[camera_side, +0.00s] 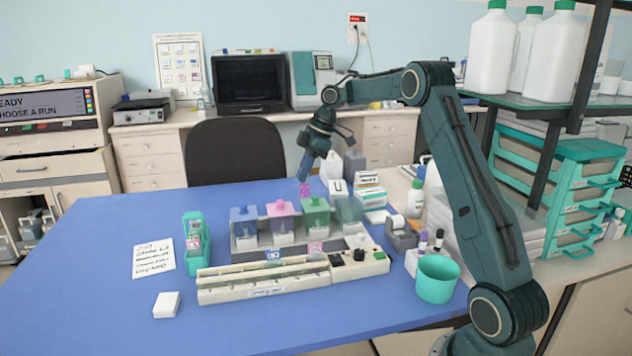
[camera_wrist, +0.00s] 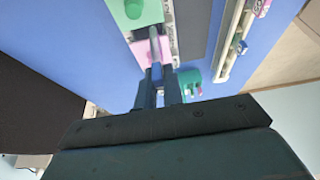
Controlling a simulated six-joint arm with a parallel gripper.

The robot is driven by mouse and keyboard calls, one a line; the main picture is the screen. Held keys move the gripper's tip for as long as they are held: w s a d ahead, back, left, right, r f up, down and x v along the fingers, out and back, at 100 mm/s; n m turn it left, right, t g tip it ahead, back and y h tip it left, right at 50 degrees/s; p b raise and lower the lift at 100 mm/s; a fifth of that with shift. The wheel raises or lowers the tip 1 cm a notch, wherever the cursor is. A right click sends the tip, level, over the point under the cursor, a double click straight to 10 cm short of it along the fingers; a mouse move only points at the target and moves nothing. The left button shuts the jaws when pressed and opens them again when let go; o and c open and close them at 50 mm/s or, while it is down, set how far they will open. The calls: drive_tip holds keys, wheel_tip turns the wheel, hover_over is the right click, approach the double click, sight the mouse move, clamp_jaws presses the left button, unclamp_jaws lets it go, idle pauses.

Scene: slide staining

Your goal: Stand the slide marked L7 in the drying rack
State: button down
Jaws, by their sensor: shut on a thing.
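My gripper (camera_side: 304,177) is shut on a small pink-stained slide (camera_side: 305,189), held in the air above and behind the staining jars. Its mark is too small to read.
Jars with blue (camera_side: 243,213), pink (camera_side: 281,208) and green (camera_side: 315,205) lids stand in a row. A green slide holder (camera_side: 193,222) is at left, beside a handwritten note (camera_side: 153,258). A teal cup (camera_side: 437,278) stands at right.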

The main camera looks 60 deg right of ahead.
drive_tip(key=w+a+f, duration=0.1)
drive_tip(key=a, duration=1.2)
drive_tip(key=w+a+f, duration=0.1)
drive_tip(key=a+f, duration=0.1)
drive_tip(key=a, duration=1.2)
drive_tip(key=shift+f, duration=0.25)
drive_tip(key=shift+f, duration=3.65)
drive_tip(key=shift+f, duration=0.35)
drive_tip(key=c, duration=1.5)
unclamp_jaws()
drive_tip(key=shift+o, duration=0.2)
